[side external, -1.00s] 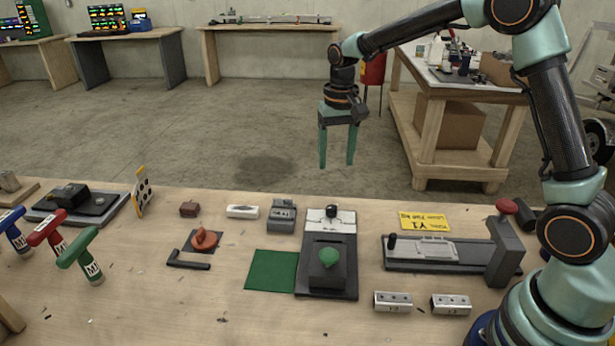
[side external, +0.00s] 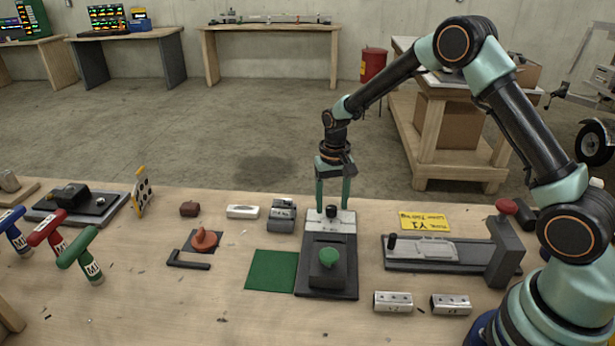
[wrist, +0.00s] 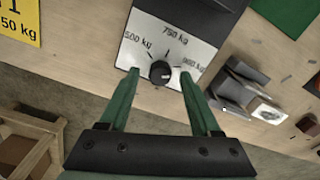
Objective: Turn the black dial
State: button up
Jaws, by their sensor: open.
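The black dial (side external: 331,211) sits on a white panel (side external: 345,224) at the back end of a dark fixture with a green knob (side external: 329,256). In the wrist view the dial (wrist: 160,71) shows on the panel (wrist: 160,28), which is marked 500 kg, 750 kg and a partly covered third label. A white mark on the dial faces roughly toward 750 kg. My gripper (side external: 332,208) points down, its green fingers on either side of the dial. In the wrist view the open fingers (wrist: 160,73) straddle the dial, with gaps on both sides.
A yellow sign (side external: 425,221) and a grey slide fixture (side external: 440,254) are to the right. A green mat (side external: 271,270) lies front left.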

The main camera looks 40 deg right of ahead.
jog(key=shift+f, duration=0.3)
grip_shut()
jog(key=n, duration=0.5)
jog(key=shift+n, duration=0.3)
jog(key=n, duration=0.6)
jog(key=shift+r, duration=0.1)
dwell(0.4)
